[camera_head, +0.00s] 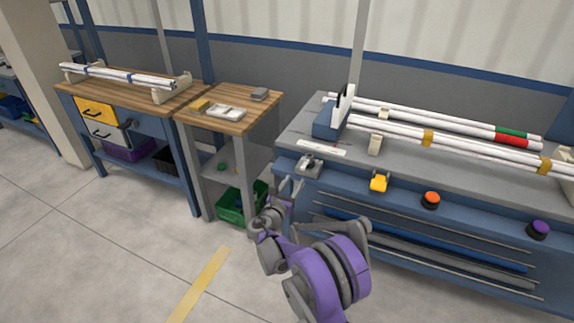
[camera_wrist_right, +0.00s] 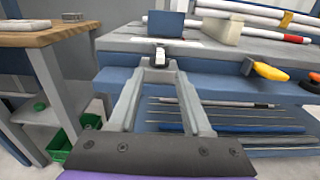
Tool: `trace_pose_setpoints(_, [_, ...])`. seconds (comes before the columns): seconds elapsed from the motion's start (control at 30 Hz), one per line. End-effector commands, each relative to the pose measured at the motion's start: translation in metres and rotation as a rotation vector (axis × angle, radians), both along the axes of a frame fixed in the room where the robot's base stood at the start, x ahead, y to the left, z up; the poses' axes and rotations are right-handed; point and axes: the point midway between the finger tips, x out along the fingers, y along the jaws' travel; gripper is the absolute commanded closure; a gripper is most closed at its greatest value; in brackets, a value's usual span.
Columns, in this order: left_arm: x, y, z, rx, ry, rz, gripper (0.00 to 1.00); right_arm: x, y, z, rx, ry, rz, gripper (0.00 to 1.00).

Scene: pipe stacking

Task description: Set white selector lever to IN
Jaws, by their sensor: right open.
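The white selector lever (camera_head: 311,161) sits on a small grey base at the front left edge of the grey-topped bench. It also shows in the right wrist view as a small pale knob (camera_wrist_right: 160,55), straight ahead between the fingertips. My right gripper (camera_head: 291,187) is just in front of and below the lever in the head view. In the wrist view my right gripper (camera_wrist_right: 160,68) has its two grey fingers apart with nothing held between them. Whether a finger touches the lever cannot be told. Lettering for IN is not readable. My left gripper is out of view.
A yellow lever (camera_head: 379,183), an orange button (camera_head: 431,198) and a purple button (camera_head: 538,229) line the bench front. White pipes (camera_head: 450,140) lie on top. A wooden side table (camera_head: 240,105) stands left, with a green crate (camera_head: 232,212) below. Floor in front is clear.

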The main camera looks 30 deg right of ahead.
Motion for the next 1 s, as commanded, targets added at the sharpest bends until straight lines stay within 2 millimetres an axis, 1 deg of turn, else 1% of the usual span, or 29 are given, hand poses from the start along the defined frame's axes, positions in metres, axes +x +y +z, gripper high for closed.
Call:
trace_pose_setpoints(0.17, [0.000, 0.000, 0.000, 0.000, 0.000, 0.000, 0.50, 0.011, -0.011, -0.002, -0.021, 0.009, 0.000, 0.51])
trace_pose_setpoints(0.5, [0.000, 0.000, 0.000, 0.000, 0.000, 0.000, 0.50, 0.051, -0.059, -0.001, -0.017, 0.006, 0.000, 0.51])
trace_pose_setpoints(0.6, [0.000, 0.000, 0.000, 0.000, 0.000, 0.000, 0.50, 0.061, -0.070, -0.001, -0.017, 0.006, 0.001, 0.51])
trace_pose_setpoints(0.77, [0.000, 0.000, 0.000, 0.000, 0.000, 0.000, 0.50, 0.069, -0.080, -0.001, -0.016, 0.006, 0.002, 0.51])
trace_pose_setpoints(1.0, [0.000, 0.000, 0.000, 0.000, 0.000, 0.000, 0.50, 0.072, -0.082, -0.001, -0.016, 0.006, 0.003, 0.51])
